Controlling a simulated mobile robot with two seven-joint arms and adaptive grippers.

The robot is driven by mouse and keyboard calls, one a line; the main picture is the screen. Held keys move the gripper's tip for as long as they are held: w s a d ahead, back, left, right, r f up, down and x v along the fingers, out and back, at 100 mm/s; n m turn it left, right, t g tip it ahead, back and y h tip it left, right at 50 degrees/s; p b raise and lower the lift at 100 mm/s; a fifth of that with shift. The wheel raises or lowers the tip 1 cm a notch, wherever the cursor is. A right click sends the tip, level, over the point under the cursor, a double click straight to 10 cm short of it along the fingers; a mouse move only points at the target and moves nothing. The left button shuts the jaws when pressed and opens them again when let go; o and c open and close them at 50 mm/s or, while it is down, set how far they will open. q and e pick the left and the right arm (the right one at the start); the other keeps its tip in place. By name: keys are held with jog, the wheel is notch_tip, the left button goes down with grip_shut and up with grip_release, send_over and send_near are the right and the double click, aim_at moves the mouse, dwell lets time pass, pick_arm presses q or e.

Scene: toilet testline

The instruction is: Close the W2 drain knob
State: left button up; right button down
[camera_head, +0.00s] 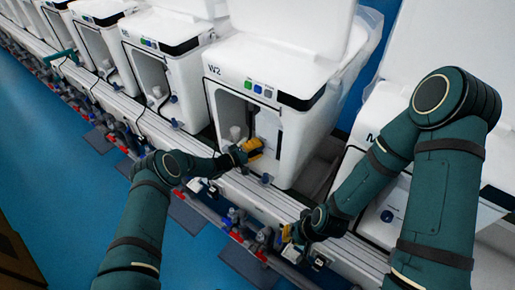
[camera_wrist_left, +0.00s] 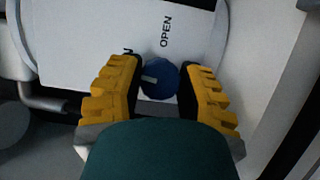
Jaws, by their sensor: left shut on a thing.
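The W2 unit (camera_head: 275,115) is a white box-shaped toilet with an open front bay, in the middle of the head view. My left gripper (camera_head: 256,146) reaches into that bay. In the left wrist view the round blue drain knob (camera_wrist_left: 162,84) sits between the yellow fingers of my left gripper (camera_wrist_left: 160,88), which are shut on it. A pale mark shows on the left part of the knob. The word OPEN is printed on the white panel (camera_wrist_left: 85,38) above the knob. My right gripper (camera_head: 287,236) hangs low by the rail; its jaw opening is unclear.
More white units stand in the row, such as the one marked N5 (camera_head: 165,50) on the left. A metal rail (camera_head: 240,195) with valves and pipes runs along the front. The blue floor (camera_head: 50,190) is open at the left.

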pick_arm(q)
jog(key=shift+d+n, duration=0.1)
jog(key=shift+n, duration=0.5)
jog(key=shift+h, duration=0.3)
jog(key=o, duration=1.2)
jog(key=shift+s+a, duration=0.2)
jog(key=shift+a, duration=0.3)
jog(key=v, duration=1.1)
jog(key=shift+s+d+f, duration=0.1)
